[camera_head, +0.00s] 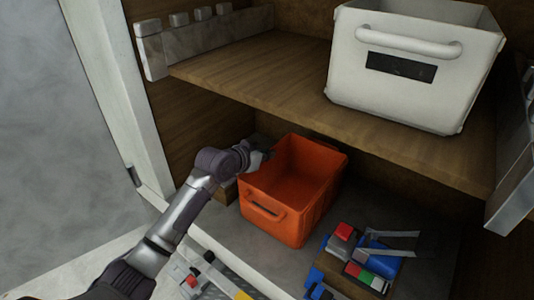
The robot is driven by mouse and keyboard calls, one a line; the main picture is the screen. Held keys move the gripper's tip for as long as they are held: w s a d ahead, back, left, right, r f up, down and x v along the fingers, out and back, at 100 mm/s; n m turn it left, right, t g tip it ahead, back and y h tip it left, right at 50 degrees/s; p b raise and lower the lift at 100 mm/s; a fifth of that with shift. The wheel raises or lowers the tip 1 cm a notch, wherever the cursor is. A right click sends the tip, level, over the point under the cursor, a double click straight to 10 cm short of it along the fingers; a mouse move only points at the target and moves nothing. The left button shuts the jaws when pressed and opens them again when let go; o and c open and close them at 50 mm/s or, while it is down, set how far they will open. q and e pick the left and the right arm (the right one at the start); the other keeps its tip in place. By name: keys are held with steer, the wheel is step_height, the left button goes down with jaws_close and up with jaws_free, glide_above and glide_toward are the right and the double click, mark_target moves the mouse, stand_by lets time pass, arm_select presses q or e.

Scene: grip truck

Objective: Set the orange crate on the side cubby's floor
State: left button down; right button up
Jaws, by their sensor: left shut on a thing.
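The orange crate (282,226) is in the lower compartment of the cubby, below the wooden shelf. It looks empty and nearly level, and its handle slot faces me. The grey cubby floor (240,236) shows around its near side; I cannot tell whether the crate's underside touches it. My left arm comes in from the lower left, and its gripper (262,152) is shut on the crate's rim at the far left corner. The fingertips are small and partly hidden there. My right gripper is not in view.
A white bin (400,95) with a handle stands on the wooden shelf (250,75) above. Blue, red and green items with a grey handle (375,255) lie right of the crate. A white post (130,90) borders the opening at left. Loose tools lie at the lower front edge.

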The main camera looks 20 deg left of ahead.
arm_select(q)
steer(key=c, duration=1.7)
jaws_free()
steer(key=shift+f, duration=0.1)
steer(key=o, duration=0.4)
steer(key=shift+s+a+r, duration=0.1)
steer(key=shift+s+r, duration=0.05)
steer(key=shift+r, duration=0.05)
steer(key=b+v, duration=0.1)
steer(key=v, duration=1)
steer(key=shift+s+a+r, duration=0.1)
steer(key=shift+s+r, duration=0.1)
steer(key=shift+s, duration=0.1)
